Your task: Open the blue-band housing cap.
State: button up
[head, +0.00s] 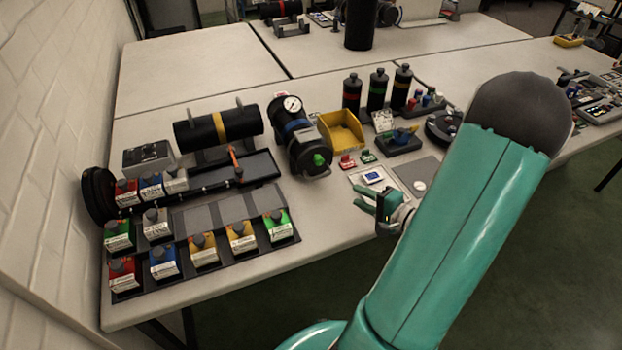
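A dark cylindrical housing with a blue band (292,127) lies on the table left of centre, its near end toward me. A round gauge (291,104) sits on top of it. Its near end is a dark round cap (306,158) with a green knob (318,160) on its face. The cap appears to be in place on the housing. My gripper (358,198) is to the right of and nearer than the cap, apart from it, near the table's front edge. Its teal fingers point left, are spread apart and appear empty.
A yellow bin (341,131) stands right of the housing. A yellow-banded cylinder (219,128) lies to its left. Several labelled blocks fill a dark rack (250,250) at front left. Bare table lies between the rack and my gripper.

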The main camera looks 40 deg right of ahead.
jog(key=shift+w+d+f, duration=0.25)
jog(key=shift+w, duration=0.35)
jog(key=x, duration=1.2)
jog(key=shift+w+r, duration=0.15)
jog(key=shift+d, duration=0.1)
grip_shut()
